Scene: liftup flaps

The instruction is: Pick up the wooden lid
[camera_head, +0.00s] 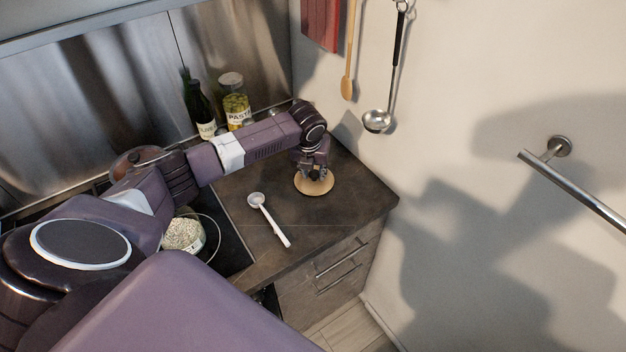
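The wooden lid (316,187) is a round, light tan disc on the dark countertop near its right end. My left arm reaches in from the left across the stove and counter. My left gripper (314,176) points down at the lid, over its upper part, and hides some of it. The fingertips are small and dark here; I cannot tell whether they are open or shut, or whether they touch the lid. My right gripper is not in view.
A white spoon (270,221) lies on the countertop (345,205) left of the lid. A pot with pale contents (184,235) is at the stove. A bottle (201,112) and pasta jar (236,108) stand behind my arm. A ladle (378,120) hangs on the right wall.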

